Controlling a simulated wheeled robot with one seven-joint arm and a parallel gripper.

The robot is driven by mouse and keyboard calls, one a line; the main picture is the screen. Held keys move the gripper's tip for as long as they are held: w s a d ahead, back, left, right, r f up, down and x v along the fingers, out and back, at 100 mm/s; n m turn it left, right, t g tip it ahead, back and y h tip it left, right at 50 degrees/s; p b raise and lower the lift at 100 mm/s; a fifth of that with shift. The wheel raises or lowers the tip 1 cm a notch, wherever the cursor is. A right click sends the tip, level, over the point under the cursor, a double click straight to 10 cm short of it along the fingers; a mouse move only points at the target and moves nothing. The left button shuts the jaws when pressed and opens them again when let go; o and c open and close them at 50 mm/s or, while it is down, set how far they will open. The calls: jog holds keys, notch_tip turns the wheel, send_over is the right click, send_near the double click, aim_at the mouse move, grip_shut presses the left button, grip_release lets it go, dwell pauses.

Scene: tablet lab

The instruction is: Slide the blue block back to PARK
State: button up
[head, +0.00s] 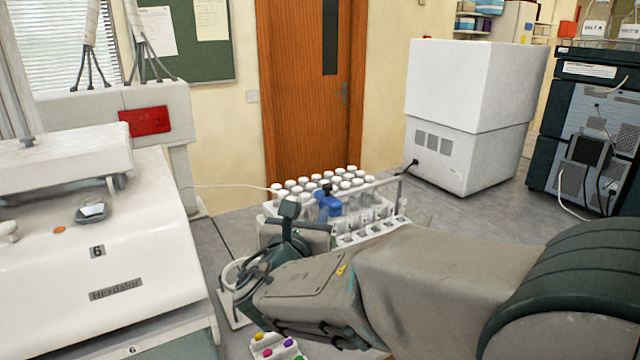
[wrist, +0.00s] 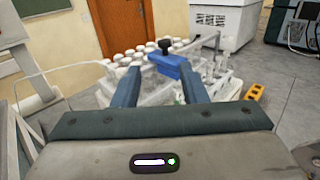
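The blue block (head: 328,205) is at the front left of the rack area in the head view, by the left end of a thin horizontal rail (head: 372,186). In the wrist view the blue block (wrist: 167,64) has a dark knob on top and lies just ahead of my fingertips, nearer the right one. My gripper (wrist: 158,72) is open, its two blue-grey fingers apart with nothing clearly held between them. Whether the right finger touches the block I cannot tell. In the head view my arm hides much of the gripper. No PARK label is readable.
Several white-capped tubes (head: 318,181) stand behind the block, and a row of clear cuvettes (head: 368,226) to its right. A rail post (head: 399,192) stands at the right. A white instrument (head: 100,250) fills the left. A tray of coloured pieces (head: 278,347) lies in front.

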aim_at(326, 188)
jog(key=w+d+p, duration=0.1)
jog(key=w, duration=0.3)
jog(key=w+d+p, duration=0.1)
jog(key=w, duration=0.3)
jog(key=w+d, duration=0.1)
jog(key=w, duration=0.3)
jog(key=shift+w+p, duration=0.25)
jog(key=shift+p, duration=0.15)
